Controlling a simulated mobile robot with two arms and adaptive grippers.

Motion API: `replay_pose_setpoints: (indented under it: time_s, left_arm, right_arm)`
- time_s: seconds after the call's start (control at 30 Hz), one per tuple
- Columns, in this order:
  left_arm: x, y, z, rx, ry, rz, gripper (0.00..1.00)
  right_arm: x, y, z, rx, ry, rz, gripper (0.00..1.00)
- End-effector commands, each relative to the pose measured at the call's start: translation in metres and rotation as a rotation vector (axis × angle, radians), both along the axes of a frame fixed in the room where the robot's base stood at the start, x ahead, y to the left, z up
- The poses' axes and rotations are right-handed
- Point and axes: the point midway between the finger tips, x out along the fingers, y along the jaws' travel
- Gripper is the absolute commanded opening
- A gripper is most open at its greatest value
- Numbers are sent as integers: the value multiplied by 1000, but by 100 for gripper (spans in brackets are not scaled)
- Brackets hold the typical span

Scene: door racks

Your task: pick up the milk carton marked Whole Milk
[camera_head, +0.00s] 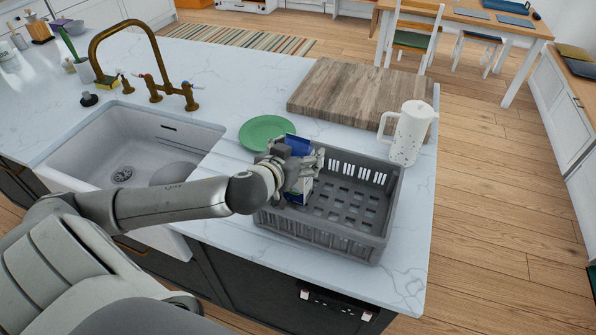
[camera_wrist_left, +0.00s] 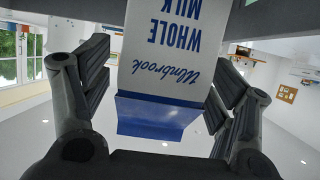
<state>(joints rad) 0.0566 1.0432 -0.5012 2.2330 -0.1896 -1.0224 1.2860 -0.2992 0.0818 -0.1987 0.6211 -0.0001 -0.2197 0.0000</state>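The Whole Milk carton (camera_head: 298,188) is white and blue and stands inside the grey crate near its left end. In the left wrist view its front (camera_wrist_left: 177,50) appears upside down, with the words "Whole Milk" and a blue top part. My left gripper (camera_head: 293,170) is at the carton, with a finger on either side. In the wrist view the fingers (camera_wrist_left: 160,85) are apart and the carton is between them, with a narrow gap showing at the left finger. The gripper hides part of the carton in the head view. My right gripper is not in view.
The slotted grey crate (camera_head: 385,190) is on the white counter (camera_head: 420,225); its right part is empty. A green plate (camera_head: 262,130), a wooden board (camera_head: 350,88) and a white speckled jug (camera_head: 410,130) are behind it. The sink (camera_head: 125,145) is to the left.

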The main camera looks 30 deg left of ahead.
Motion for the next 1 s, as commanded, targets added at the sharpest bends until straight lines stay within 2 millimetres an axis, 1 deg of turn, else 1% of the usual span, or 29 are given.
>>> replay_pose_setpoints:
  time_s: [0.03,0.07,0.6,1.0]
  left_arm:
    - [0,0,0,0,0,0,73]
    - [0,0,0,0,0,0,69]
    - [0,0,0,0,0,1,0]
    - [1,0,6,1,-8,0,0]
  right_arm:
    - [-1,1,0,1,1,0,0]
    - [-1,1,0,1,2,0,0]
    - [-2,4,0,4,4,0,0]
    - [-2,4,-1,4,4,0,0]
